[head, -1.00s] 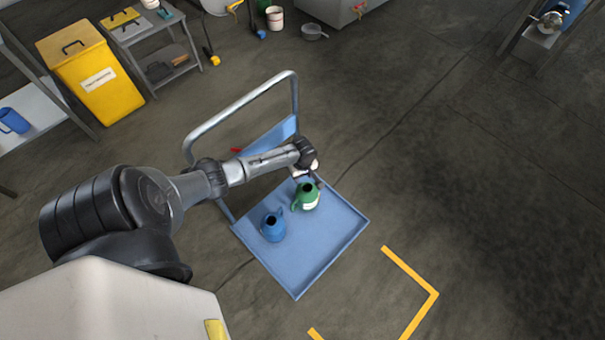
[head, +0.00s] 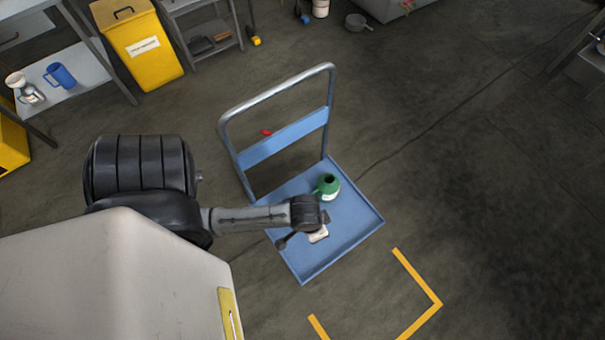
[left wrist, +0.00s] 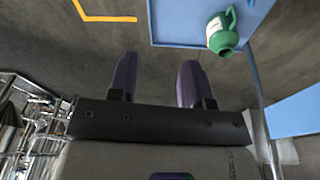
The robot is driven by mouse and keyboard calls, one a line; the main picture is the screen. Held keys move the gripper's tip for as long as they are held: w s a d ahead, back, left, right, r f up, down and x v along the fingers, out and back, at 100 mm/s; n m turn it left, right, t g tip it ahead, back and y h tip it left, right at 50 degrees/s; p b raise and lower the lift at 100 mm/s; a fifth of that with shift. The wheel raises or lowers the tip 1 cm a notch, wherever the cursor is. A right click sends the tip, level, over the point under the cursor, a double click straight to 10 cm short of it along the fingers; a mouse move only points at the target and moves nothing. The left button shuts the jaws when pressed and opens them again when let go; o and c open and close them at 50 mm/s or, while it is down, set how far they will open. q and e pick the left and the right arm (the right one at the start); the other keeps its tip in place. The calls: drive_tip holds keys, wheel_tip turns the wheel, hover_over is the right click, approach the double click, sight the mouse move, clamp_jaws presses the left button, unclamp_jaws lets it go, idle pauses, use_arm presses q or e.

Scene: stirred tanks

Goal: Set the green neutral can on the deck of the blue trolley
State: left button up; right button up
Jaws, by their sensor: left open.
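The green can (head: 328,186) stands upright on the deck of the blue trolley (head: 358,222), towards its handle end. It also shows in the left wrist view (left wrist: 222,36), on the trolley deck (left wrist: 178,24) near the deck's edge. My left gripper (head: 306,232) is over the deck, nearer the viewer than the can and apart from it. In the left wrist view its two purple fingers (left wrist: 155,78) are spread with nothing between them. My right gripper is not in view.
The trolley's grey push handle (head: 275,90) rises at the far left of the deck. A yellow bin (head: 140,50) and a shelf with a blue jug (head: 61,76) stand at the back left. Yellow floor marks (head: 420,280) lie right of the trolley. The floor at right is clear.

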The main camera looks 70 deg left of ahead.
use_arm(q)
drive_tip(key=s+d+r+m+t, duration=0.1)
drive_tip(key=s+d+r+m, duration=0.1)
drive_tip(key=s+r, duration=0.3)
wheel_tip(320, 180, up, 3)
drive_tip(key=shift+r+m, duration=0.2)
drive_tip(key=shift+m, duration=0.5)
drive_tip(key=shift+r, duration=0.1)
